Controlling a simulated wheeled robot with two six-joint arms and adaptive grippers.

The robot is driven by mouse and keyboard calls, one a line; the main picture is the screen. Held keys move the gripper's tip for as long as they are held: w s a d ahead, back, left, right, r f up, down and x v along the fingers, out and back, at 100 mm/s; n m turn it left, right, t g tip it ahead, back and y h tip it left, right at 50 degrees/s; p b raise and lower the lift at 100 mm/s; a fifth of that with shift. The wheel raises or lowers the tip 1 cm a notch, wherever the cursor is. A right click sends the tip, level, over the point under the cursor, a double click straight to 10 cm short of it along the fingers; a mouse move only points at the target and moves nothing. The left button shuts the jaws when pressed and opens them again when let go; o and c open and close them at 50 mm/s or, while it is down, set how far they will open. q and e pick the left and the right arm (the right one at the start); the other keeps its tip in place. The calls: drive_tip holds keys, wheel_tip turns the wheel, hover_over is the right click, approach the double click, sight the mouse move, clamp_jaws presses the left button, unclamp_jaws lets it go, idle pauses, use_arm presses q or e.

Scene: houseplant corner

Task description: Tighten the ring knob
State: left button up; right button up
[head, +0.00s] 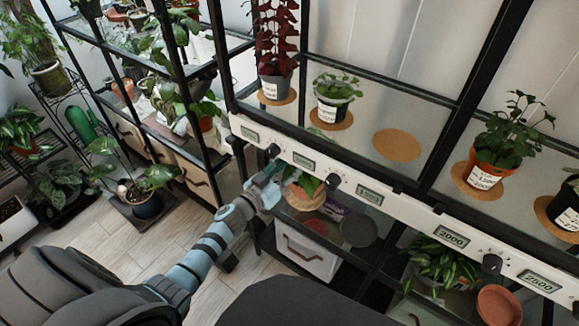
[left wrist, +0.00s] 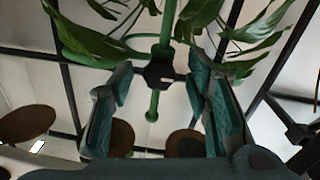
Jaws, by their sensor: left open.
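In the left wrist view, a small dark piece (left wrist: 160,75), which looks like the ring knob, sits on a green upright pole among large leaves (left wrist: 85,38). A green rod (left wrist: 152,108) with a rounded end shows just below it. My left gripper (left wrist: 160,98) is open, one finger on each side of the dark piece, with gaps visible on both sides. In the head view, my left gripper (head: 268,180) is beside a leafy potted plant (head: 308,184) under the white rail; the knob cannot be made out there. My right gripper is not in view.
The white rail (head: 225,125) carries black knobs (head: 333,182) and number displays (head: 452,238) just above my left gripper. Potted plants (head: 333,95) stand on cork discs on the glass shelf. Black rack posts (head: 222,60) flank the space.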

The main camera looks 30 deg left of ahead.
use_arm(q)
clamp_jaws()
